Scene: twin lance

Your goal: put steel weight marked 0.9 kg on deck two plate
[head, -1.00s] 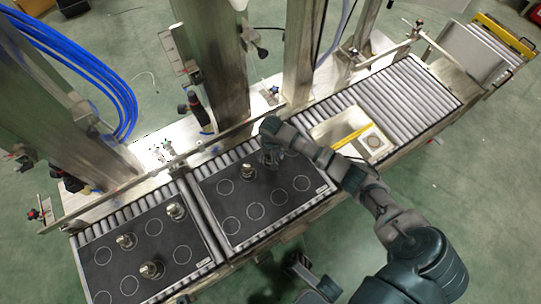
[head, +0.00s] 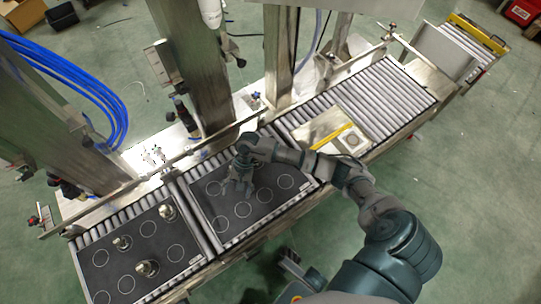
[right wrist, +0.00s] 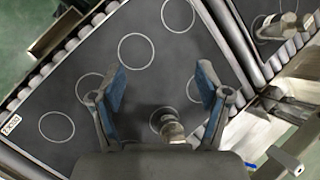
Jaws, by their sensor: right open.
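My right gripper (head: 238,187) is open over the right-hand dark plate (head: 228,232), which has white circles and a small label too small to read. In the right wrist view, the open fingers (right wrist: 163,75) are spread above this plate, and a small steel weight (right wrist: 168,126) stands on it near the gripper's base. Nothing is between the fingertips. In the head view the arm hides that weight. On the left-hand plate (head: 165,252) stand three steel weights (head: 167,212), (head: 121,243), (head: 147,269). No weight marking is readable. My left gripper is not in view.
A pale tray with a yellow edge (head: 336,134) and a square pad with a ring (head: 352,142) are right of the plates. Bare rollers (head: 385,92) lie beyond. Metal posts (head: 190,70) and a rail (head: 150,178) stand along the back.

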